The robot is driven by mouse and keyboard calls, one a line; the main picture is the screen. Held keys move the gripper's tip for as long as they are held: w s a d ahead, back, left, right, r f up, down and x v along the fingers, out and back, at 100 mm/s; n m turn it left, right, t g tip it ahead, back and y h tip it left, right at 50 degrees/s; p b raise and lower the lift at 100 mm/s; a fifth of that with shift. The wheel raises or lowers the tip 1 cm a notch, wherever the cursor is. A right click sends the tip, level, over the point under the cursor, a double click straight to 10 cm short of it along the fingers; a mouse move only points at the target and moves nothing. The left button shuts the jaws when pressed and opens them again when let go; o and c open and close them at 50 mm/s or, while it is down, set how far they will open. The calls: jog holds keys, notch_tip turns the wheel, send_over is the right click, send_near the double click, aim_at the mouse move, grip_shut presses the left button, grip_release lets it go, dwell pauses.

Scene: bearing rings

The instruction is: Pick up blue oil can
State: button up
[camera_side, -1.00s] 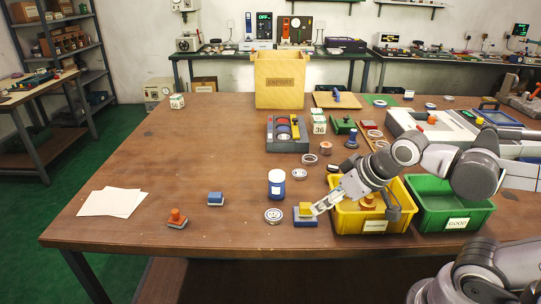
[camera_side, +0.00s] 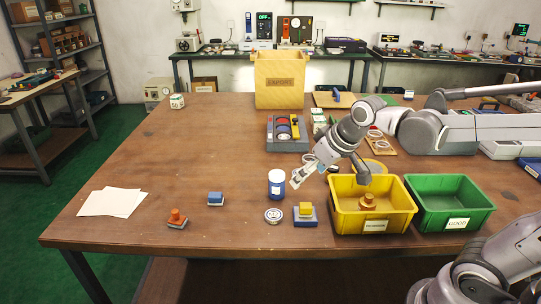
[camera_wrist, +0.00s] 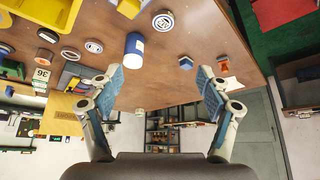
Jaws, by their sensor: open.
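The blue oil can (camera_side: 276,184), a blue cylinder with a white label and pale top, stands upright on the wooden table, left of the yellow bin. The can also shows in the wrist view (camera_wrist: 133,48), beyond the fingertips and a little left of the middle between them. My gripper (camera_side: 296,180) is close to the can's right side in the side view, apart from it as far as I can tell. In the wrist view my gripper (camera_wrist: 161,78) has its two fingers spread wide with nothing between them.
A round tin (camera_side: 273,215) and a yellow-topped block (camera_side: 305,211) sit in front of the can. The yellow bin (camera_side: 345,216) and green bin (camera_side: 475,222) stand to the right. A blue block (camera_side: 215,199) and orange stamp (camera_side: 177,219) are left.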

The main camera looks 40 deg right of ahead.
jog(key=w+d+f+g, duration=0.15)
jog(key=w+d, duration=0.25)
jog(key=w, duration=0.4)
send_near(279, 175)
jog(key=f, duration=0.2)
jog(key=shift+m, duration=0.4)
jog(key=shift+x, duration=2.8)
jog(key=x, duration=0.3)
jog(key=shift+w, duration=0.5)
jog(key=shift+x, duration=0.8)
jog(key=shift+s, duration=0.1)
jog(key=c, duration=1.4)
